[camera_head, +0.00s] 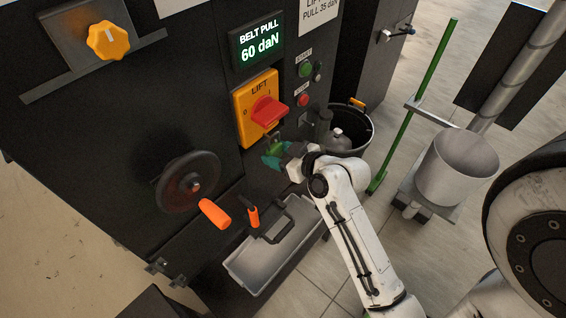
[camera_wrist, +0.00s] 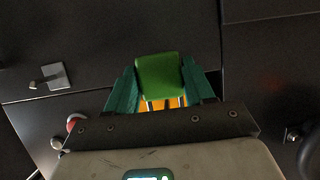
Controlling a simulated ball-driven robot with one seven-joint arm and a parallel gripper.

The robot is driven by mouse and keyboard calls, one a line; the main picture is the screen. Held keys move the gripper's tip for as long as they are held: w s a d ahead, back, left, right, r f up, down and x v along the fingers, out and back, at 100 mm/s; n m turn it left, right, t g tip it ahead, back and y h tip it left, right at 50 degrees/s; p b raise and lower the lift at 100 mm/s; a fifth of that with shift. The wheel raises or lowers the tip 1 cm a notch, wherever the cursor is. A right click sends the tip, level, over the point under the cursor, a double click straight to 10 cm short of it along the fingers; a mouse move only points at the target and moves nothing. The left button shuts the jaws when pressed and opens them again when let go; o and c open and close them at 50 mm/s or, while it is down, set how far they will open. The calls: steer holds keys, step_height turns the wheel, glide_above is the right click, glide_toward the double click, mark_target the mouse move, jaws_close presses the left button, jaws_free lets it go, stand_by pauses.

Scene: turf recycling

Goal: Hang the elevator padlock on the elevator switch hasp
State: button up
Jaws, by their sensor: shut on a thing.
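My gripper (camera_head: 273,156) has teal fingers and is shut on the green padlock (camera_wrist: 160,77). In the wrist view the padlock's green body sits between the fingers, with parts of its metal shackle showing below it against orange. In the head view the gripper is just below the orange LIFT switch plate (camera_head: 241,109) with its red handle (camera_head: 268,111). The elevator switch hasp is small and hard to make out near the handle's lower end. I cannot tell whether the shackle touches it.
Green and red buttons (camera_head: 303,100) are right of the switch. A handwheel (camera_head: 187,184) with an orange grip, a grey tray (camera_head: 270,250) and a black bin (camera_head: 357,128) are nearby. A green-handled tool (camera_head: 421,85) and a pale bucket (camera_head: 457,170) stand to the right.

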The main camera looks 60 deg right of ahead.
steer(key=shift+b+x, duration=0.3)
steer(key=shift+x, duration=0.5)
stand_by(1.0)
steer(key=shift+s+f, duration=0.1)
steer(key=shift+f, duration=0.25)
stand_by(0.3)
steer(key=o, duration=1.2)
steer(key=b+v, duration=0.2)
steer(key=v, duration=0.9)
